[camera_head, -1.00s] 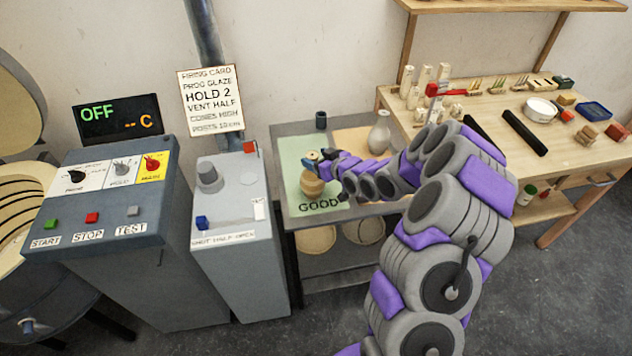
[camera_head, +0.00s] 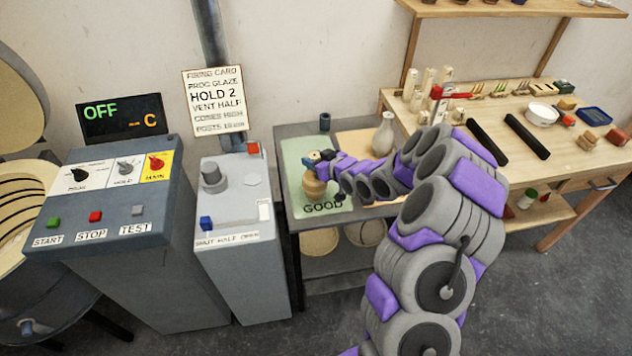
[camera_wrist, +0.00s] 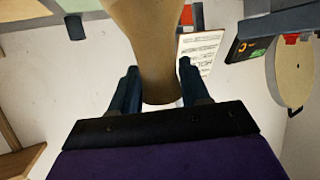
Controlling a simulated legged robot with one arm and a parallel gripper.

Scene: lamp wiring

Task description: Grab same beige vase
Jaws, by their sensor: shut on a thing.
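The beige vase (camera_head: 313,187) is at the green mat marked GOOD (camera_head: 295,152) on the grey side table. It shows large in the wrist view (camera_wrist: 158,50), with its narrower end between the two dark fingers. My gripper (camera_head: 318,160) is shut on the vase near its top; the fingertips in the wrist view (camera_wrist: 158,70) lie on either side of it. The vase looks upright in the head view. I cannot tell whether its base touches the mat. A paler vase (camera_head: 383,134) stands on the tan mat to the right, partly behind my arm.
A small dark cup (camera_head: 324,121) stands at the back of the side table. The grey control boxes (camera_head: 235,210) stand close on the left. The wooden workbench (camera_head: 560,165) on the right holds tools, blocks and a white bowl (camera_head: 541,112).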

